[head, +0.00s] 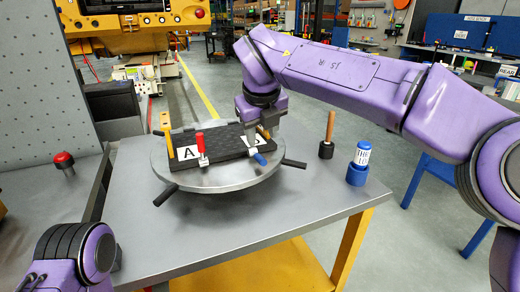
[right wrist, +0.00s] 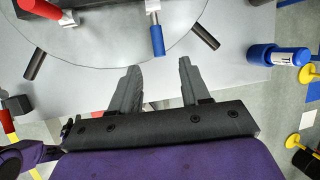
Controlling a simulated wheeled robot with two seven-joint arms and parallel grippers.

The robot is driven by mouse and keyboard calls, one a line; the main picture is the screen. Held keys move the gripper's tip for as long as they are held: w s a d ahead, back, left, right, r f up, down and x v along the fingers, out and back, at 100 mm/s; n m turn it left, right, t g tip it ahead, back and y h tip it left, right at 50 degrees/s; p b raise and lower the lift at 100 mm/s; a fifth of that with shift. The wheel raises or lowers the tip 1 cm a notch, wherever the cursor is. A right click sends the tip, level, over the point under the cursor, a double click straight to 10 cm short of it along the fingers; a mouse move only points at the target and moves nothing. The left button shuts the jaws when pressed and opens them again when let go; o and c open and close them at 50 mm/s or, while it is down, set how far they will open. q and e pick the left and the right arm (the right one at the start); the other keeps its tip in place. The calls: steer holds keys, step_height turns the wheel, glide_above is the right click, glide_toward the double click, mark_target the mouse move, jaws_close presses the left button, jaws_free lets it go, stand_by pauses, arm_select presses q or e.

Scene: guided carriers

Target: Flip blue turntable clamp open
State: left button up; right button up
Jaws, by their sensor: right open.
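The blue clamp (head: 260,158) sits on the front right of the black fixture block (head: 222,143), near label B. Its handle lies low, pointing outward over the round grey turntable (head: 215,180). A red clamp (head: 201,150) stands with its handle upright near label A. My right gripper (head: 257,132) is open and empty, above the block's right end by the blue clamp. In the right wrist view the blue handle (right wrist: 157,40) lies ahead of the gap between the fingertips (right wrist: 157,68), apart from both. Only part of my left arm shows; its gripper is out of view.
Dark bars stick out from the turntable rim. A blue-capped container (head: 359,166) and a black holder with a wooden handle (head: 327,140) stand right of it. A red button (head: 64,160) is at the left. The grey table's (head: 250,240) front is clear.

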mark_target(261, 158)
steer(key=x, duration=0.9)
steer(key=shift+s+a+f, duration=0.1)
steer(key=shift+s+f, duration=0.05)
steer(key=shift+f, duration=0.1)
jaws_close()
